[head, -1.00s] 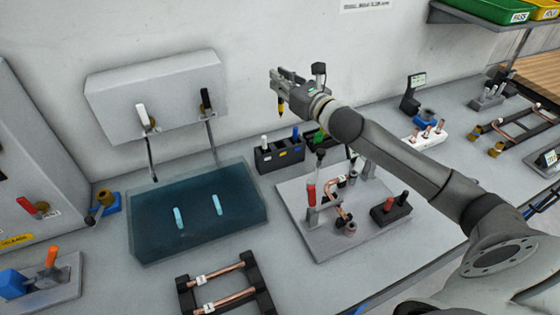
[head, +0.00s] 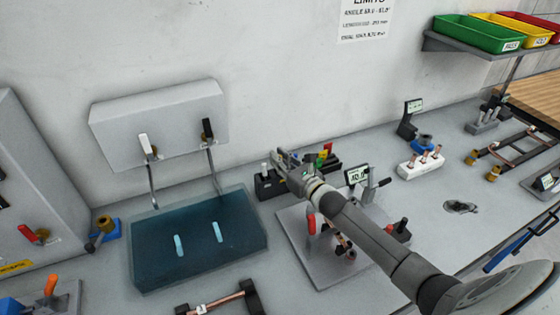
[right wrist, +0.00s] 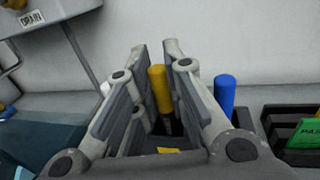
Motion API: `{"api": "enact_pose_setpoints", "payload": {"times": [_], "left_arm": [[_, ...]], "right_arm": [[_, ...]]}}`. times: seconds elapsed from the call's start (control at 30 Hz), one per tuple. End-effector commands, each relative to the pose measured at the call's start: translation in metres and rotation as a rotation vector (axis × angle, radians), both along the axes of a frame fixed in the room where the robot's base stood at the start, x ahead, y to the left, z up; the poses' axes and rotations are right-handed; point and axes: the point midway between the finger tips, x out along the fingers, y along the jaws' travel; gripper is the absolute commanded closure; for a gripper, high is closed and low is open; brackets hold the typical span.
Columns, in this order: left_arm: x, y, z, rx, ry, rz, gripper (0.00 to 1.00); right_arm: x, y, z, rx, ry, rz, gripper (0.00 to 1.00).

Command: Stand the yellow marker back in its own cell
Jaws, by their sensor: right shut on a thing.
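The yellow marker (right wrist: 159,88) stands roughly upright between the fingers of my right gripper (right wrist: 155,85), which is shut on it. In the head view my right gripper (head: 288,160) is low over the dark marker holder (head: 267,189), and the arm covers much of the holder. A white marker (head: 264,169) stands in the holder's left end. A blue marker (right wrist: 225,96) stands just right of the fingers in the right wrist view. A yellow label (right wrist: 168,150) shows below the yellow marker. Its lower end is hidden, so I cannot tell how deep it sits.
A blue-tinted tank (head: 198,240) lies left of the holder. A grey base plate (head: 298,250) with a red-handled fixture stands in front, under my arm. Red, yellow and green items (head: 325,154) and a small display (head: 357,177) stand to the right.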

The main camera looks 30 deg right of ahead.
Motion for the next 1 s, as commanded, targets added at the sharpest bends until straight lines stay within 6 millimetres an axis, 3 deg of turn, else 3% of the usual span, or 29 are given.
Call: {"api": "enact_pose_setpoints", "payload": {"times": [0.5, 0.53, 0.7, 1.0], "left_arm": [[-0.001, 0.001, -0.003, 0.001, 0.002, 0.0, 0.69], [-0.001, 0.001, -0.003, 0.001, 0.002, 0.0, 0.69], [-0.001, 0.002, -0.001, 0.002, 0.002, 0.0, 0.69], [0.001, 0.002, -0.001, 0.003, -0.001, 0.0, 0.69]], "right_arm": [[0.0, 0.0, -0.014, 0.002, -0.002, 0.0, 1.0], [0.0, 0.0, -0.014, 0.002, -0.002, 0.0, 0.86], [0.0, 0.0, -0.013, 0.002, -0.002, 0.0, 0.66], [0.0, 0.0, -0.012, 0.001, -0.002, 0.0, 0.66]]}}
